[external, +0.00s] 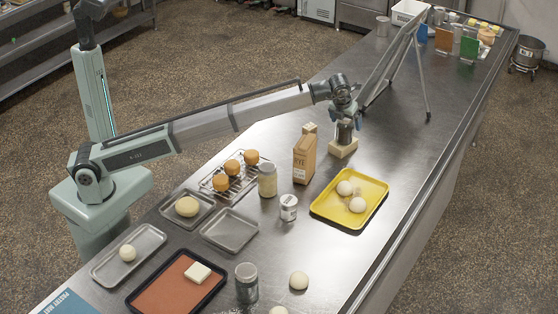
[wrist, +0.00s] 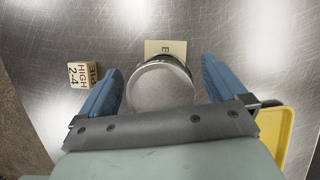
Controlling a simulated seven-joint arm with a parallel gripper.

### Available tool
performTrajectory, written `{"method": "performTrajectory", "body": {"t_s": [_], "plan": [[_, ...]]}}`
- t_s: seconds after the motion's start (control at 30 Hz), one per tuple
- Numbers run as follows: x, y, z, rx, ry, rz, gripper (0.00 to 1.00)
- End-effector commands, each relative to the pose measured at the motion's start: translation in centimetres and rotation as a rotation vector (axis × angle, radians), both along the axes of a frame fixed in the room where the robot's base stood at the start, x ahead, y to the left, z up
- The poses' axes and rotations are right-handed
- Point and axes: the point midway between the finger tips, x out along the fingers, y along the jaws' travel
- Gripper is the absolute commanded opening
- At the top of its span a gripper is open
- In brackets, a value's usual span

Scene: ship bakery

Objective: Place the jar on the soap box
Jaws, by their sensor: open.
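The jar (external: 345,133), dark-bodied in the external view, stands upright on the tan soap box (external: 343,149). In the wrist view its round, pale grey top (wrist: 160,88) lies between my two blue fingers. The cream soap box (wrist: 165,47) shows past the jar's upper edge in that view; the jar hides most of it. My gripper (external: 345,122) is open around the jar from above, and it also shows in the wrist view (wrist: 161,80). Whether either finger touches the jar is hard to tell.
A brown carton (external: 304,160) and a yellow tray (external: 322,209) with dough balls stand nearby. A lettered block (wrist: 84,76) lies left of my fingers in the wrist view. A grey tripod-like stand (external: 418,60) is behind my gripper.

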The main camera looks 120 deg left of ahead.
Motion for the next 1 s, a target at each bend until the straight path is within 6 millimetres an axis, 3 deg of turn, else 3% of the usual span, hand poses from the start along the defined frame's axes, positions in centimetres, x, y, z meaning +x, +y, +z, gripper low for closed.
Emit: {"method": "performTrajectory", "body": {"t_s": [0.23,0.7,1.0], "plan": [[0.0,-0.4,1.4,0.001,-0.001,0.0,0.99],[0.1,-3.6,8.9,0.001,-0.001,0.0,0.99],[0.0,-4.5,11.2,0.0,0.0,0.0,0.99]]}}
